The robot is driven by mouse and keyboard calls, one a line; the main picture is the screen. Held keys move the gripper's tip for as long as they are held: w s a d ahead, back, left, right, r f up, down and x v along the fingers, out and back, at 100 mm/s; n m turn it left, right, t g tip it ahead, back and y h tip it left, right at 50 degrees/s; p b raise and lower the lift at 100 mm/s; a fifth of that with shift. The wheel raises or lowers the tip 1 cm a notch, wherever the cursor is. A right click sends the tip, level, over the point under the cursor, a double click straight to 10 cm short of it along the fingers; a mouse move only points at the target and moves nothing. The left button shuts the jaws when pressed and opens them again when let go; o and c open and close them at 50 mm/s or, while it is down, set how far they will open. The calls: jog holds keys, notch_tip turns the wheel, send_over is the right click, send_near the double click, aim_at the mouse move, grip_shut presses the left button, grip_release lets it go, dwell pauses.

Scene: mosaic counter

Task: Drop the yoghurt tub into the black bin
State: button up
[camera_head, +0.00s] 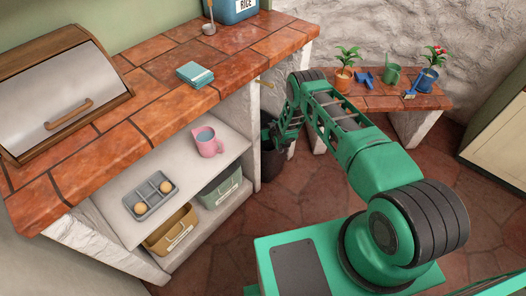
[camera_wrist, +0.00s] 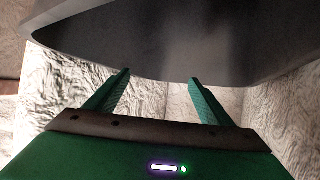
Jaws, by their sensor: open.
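The black bin (camera_head: 287,167) stands on the floor by the end of the counter, partly hidden behind my arm. In the wrist view a large dark grey surface with a pale edge, which looks like the bin (camera_wrist: 190,45), fills the upper part. My gripper (camera_wrist: 160,76) is open, its two green fingers apart with nothing visible between them. The fingertips overlap the lower edge of the dark surface in the picture; I cannot tell whether they touch it. In the head view my forearm reaches down towards the bin, and the gripper itself is hard to make out. I see no yoghurt tub in either view.
A low bench (camera_head: 385,101) with plants stands behind my arm.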

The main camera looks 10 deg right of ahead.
jog(key=shift+s, duration=0.1)
jog(key=v, duration=1)
jog(key=shift+s, duration=0.25)
jog(key=shift+r, duration=0.15)
